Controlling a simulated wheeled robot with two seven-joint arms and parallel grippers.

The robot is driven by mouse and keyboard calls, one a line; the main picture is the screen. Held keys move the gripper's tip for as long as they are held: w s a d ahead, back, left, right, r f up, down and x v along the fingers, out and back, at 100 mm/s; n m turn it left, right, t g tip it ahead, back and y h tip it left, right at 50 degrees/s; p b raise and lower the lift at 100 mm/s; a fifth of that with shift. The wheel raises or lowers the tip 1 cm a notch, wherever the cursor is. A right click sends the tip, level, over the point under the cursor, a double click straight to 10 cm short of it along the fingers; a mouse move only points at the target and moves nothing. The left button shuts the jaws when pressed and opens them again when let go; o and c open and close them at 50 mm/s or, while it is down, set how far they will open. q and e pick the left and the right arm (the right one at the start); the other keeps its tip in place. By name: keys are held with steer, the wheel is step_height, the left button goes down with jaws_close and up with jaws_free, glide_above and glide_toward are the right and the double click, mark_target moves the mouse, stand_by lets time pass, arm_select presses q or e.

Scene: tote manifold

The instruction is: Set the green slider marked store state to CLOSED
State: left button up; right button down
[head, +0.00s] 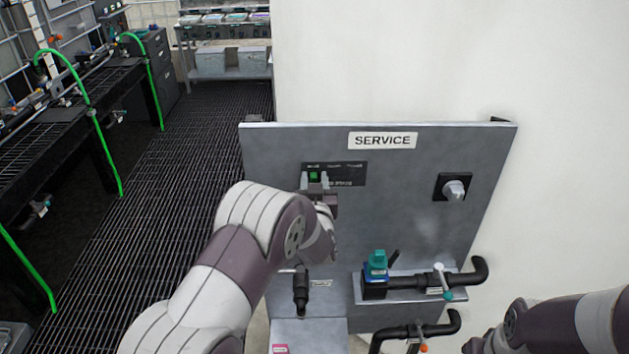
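The green slider (314,176) sits at the left end of a dark label plate (347,174) on the grey SERVICE panel. The small lettering on the plate is too blurred to read. My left gripper (315,181) is at the plate, its two pale fingers on either side of the green slider. A narrow dark gap seems to show between slider and fingers; contact cannot be made out. Part of my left wrist covers the panel below. My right arm enters at the lower right; its gripper is out of view.
Below are a teal-topped valve (376,265), black pipes (467,279) and a black handle (301,290). A bench with green hoses (95,112) stands left, beyond open grated floor (180,170).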

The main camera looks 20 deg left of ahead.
arm_select(q)
jaws_close()
steer(key=b, duration=0.4)
glide_toward(357, 171)
steer(key=x, duration=0.5)
steer(key=shift+w+a, duration=0.2)
steer(key=shift+w, duration=0.15)
steer(key=shift+a, duration=0.15)
steer(key=shift+o, duration=1.6)
jaws_free()
steer(key=shift+w+d, duration=0.15)
steer(key=shift+d, duration=0.1)
